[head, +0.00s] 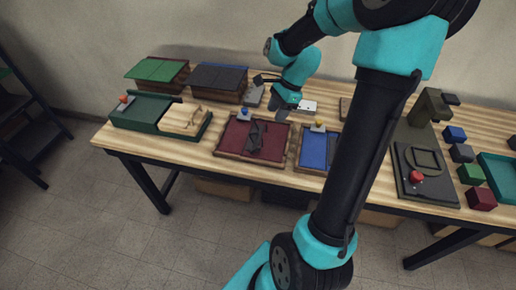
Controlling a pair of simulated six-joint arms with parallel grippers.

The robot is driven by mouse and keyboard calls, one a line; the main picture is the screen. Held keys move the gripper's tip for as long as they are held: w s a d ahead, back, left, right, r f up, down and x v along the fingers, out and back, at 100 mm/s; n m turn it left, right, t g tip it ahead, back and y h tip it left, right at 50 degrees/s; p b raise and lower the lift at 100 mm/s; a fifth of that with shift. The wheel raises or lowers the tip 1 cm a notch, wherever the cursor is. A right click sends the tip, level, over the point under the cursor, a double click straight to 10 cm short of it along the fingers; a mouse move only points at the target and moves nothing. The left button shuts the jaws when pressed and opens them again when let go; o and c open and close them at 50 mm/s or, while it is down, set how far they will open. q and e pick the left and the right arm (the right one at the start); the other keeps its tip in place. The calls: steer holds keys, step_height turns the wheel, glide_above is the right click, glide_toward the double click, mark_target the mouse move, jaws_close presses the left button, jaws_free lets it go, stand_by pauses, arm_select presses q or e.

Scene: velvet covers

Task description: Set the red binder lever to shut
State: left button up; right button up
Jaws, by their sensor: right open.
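A dark red tray-like holder (229,137) lies near the table's front edge, with a blue knob (243,113) at its back edge and a dark folded piece (265,140) on it. A red knob (417,177) stands on a dark plate (437,187) at the right. An orange-red knob (124,98) sits on a green tray (140,110) at the left. I cannot tell which of these is the red binder lever, or its setting. My left gripper is out of view.
Green-topped (157,70) and dark-topped (218,78) boxes stand at the back left. Several coloured cubes (482,198) stand at the right. My right arm hides part of the table.

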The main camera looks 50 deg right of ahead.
mark_target(258, 148)
steer(key=x, duration=1.7)
steer(key=shift+s, duration=0.1)
steer(key=c, duration=0.8)
steer(key=shift+f, duration=0.1)
steer(key=shift+c, duration=0.2)
steer(key=shift+s+d+f+t+y, duration=0.1)
steer(key=shift+s+f+t+y, duration=0.15)
steer(key=shift+t+y, duration=0.2)
steer(key=o, duration=0.8)
steer(key=shift+r+h, duration=0.1)
steer(key=shift+h, duration=0.15)
steer(key=shift+o, duration=0.2)
steer(key=shift+w+r+g, duration=0.25)
steer(key=shift+g, duration=0.2)
